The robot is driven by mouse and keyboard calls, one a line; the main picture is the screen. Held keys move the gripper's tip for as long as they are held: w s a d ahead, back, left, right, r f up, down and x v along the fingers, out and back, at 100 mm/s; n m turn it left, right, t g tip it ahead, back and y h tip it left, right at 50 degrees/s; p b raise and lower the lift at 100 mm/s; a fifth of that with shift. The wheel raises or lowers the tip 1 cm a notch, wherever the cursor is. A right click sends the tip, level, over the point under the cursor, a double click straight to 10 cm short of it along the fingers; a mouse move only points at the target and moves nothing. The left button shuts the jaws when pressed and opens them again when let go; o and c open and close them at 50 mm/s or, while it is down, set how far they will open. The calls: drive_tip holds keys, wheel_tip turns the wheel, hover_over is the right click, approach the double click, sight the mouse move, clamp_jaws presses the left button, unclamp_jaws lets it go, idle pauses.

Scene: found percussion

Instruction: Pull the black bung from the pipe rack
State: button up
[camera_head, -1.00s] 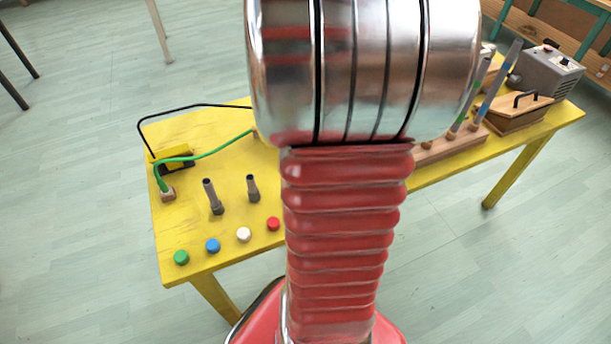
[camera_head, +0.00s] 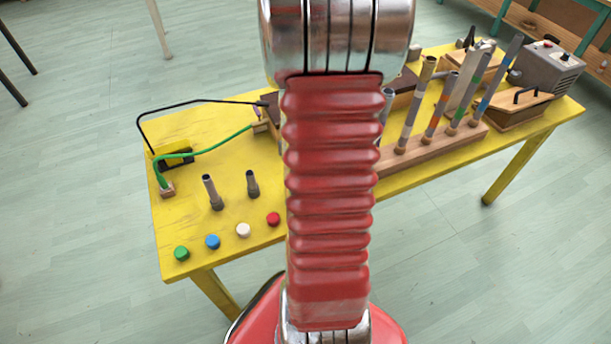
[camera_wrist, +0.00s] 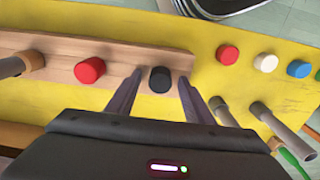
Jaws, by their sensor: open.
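The pipe rack (camera_head: 436,150) is a wooden bar on the yellow table, with several upright pipes at its right part. In the wrist view the rack (camera_wrist: 120,52) holds a black bung (camera_wrist: 160,80) near its end and a red bung (camera_wrist: 90,70) to the left of it. My gripper (camera_wrist: 160,76) is open, with one finger on each side of the black bung. A gap shows between the bung and each finger. I cannot tell the height of the fingertips over the rack. In the head view my arm hides the gripper and both bungs.
Red (camera_head: 273,219), white (camera_head: 243,230), blue (camera_head: 212,245) and green (camera_head: 181,254) caps line the front table edge. A green cable (camera_head: 210,148) runs at the left. A grey box (camera_head: 546,70) stands at the far right.

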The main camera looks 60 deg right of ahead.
drive_tip(key=shift+c, duration=0.6)
drive_tip(key=c, duration=1)
drive_tip(key=shift+r, duration=1.5)
drive_tip(key=shift+r, duration=1.5)
